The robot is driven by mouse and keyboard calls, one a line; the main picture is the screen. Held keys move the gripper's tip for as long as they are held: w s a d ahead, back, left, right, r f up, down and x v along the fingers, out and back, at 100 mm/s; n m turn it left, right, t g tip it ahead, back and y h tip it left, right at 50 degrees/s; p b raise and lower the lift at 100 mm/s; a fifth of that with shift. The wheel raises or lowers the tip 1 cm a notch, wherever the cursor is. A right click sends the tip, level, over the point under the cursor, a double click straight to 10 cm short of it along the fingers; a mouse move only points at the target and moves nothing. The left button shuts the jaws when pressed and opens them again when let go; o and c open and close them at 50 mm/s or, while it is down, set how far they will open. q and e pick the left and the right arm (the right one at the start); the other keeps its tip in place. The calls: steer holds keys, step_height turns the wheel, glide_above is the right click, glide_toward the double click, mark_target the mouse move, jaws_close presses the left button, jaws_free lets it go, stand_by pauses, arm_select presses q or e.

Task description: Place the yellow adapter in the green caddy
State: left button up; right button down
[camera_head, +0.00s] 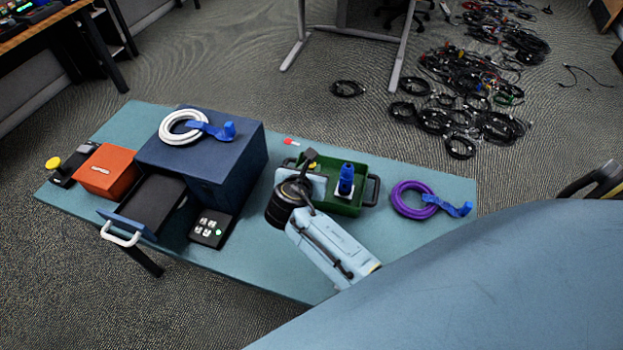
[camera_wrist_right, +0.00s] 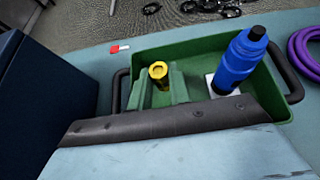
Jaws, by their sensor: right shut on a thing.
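The yellow adapter (camera_wrist_right: 158,72) shows in the right wrist view as a short yellow cylinder with a dark hole in its top. My right gripper (camera_wrist_right: 159,88) is shut on it, with a finger on each side. The green caddy (camera_head: 346,207) stands on the table with a dark handle at each end; its wall also shows in the wrist view (camera_wrist_right: 190,46). In the head view my right gripper (camera_head: 313,167) is over the caddy's left part, and only a bit of yellow shows there. Whether the adapter touches the caddy floor is unclear. My left gripper is out of view.
A blue bottle-like item (camera_head: 346,180) stands in the caddy's right part. A purple cable coil (camera_head: 411,200) lies right of the caddy. A blue drawer cabinet (camera_head: 205,160) with an open drawer (camera_head: 150,203) stands left, carrying a white coil (camera_head: 180,127). An orange box (camera_head: 107,171) is farther left.

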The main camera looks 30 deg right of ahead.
steer(key=shift+f, duration=0.45)
step_height(320, 180, down, 2)
steer(key=shift+f+b, duration=0.25)
steer(key=shift+b, duration=0.5)
steer(key=shift+f, duration=0.2)
steer(key=shift+r, duration=0.1)
steer(key=c, duration=1.3)
jaws_free()
steer(key=shift+c, duration=0.2)
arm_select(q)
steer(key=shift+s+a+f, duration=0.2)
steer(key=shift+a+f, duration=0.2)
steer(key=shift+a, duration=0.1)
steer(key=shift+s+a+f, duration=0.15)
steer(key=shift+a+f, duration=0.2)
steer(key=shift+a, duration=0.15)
arm_select(e)
steer(key=shift+o, duration=0.2)
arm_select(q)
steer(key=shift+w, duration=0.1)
